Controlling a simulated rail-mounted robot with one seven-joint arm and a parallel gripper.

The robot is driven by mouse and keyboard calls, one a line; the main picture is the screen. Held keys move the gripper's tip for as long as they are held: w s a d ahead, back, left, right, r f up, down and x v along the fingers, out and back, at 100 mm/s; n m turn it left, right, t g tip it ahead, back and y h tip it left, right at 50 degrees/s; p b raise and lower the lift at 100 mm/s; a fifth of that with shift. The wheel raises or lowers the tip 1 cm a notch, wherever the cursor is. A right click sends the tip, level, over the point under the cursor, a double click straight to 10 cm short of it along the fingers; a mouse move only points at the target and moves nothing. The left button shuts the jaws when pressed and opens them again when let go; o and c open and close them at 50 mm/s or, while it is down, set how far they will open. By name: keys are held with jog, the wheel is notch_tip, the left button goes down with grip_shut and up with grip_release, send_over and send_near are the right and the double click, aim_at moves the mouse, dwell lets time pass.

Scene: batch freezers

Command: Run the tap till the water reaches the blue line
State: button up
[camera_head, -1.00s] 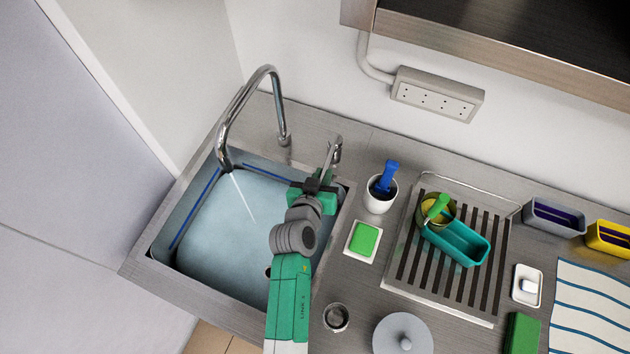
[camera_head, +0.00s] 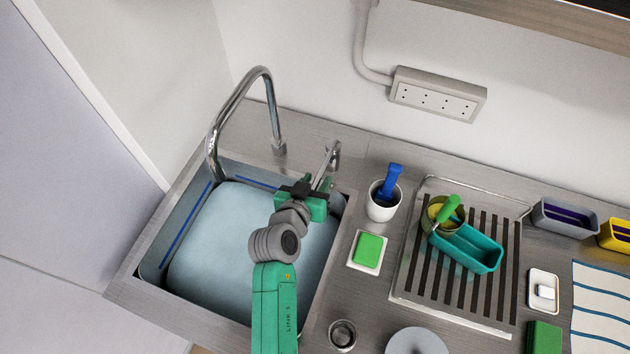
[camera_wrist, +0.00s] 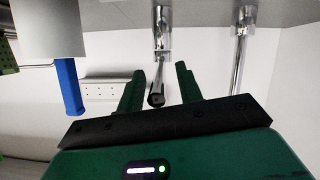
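The sink (camera_head: 122,283) holds pale blue water (camera_head: 235,240). The blue line (camera_head: 188,225) runs along its left and back walls. The water's edge is just under the line; the exact gap is hard to tell. The tall curved tap (camera_head: 240,92) reaches over the sink, and no stream shows from its spout. The tap lever (camera_head: 331,158) stands right of it. My gripper (camera_head: 316,184) is at the lever's front end. In the wrist view, my gripper (camera_wrist: 160,80) is open, with the lever (camera_wrist: 157,92) between its fingers and gaps on both sides.
Right of the sink are a white cup (camera_head: 381,211) with a blue-handled tool, a green sponge (camera_head: 369,248) on a dish and a drying rack (camera_head: 400,290) holding a teal tub (camera_head: 468,248). A socket strip (camera_head: 437,93) is on the wall behind.

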jog(key=shift+r, duration=0.1)
jog(key=v, duration=0.7)
jog(key=shift+s+a, duration=0.15)
jog(key=shift+s, duration=0.2)
jog(key=shift+r+p, duration=0.2)
jog(key=shift+p, duration=0.2)
dwell(0.6)
jog(key=p+x, duration=0.5)
jog(key=x, duration=0.3)
jog(key=shift+p, duration=0.35)
grip_shut()
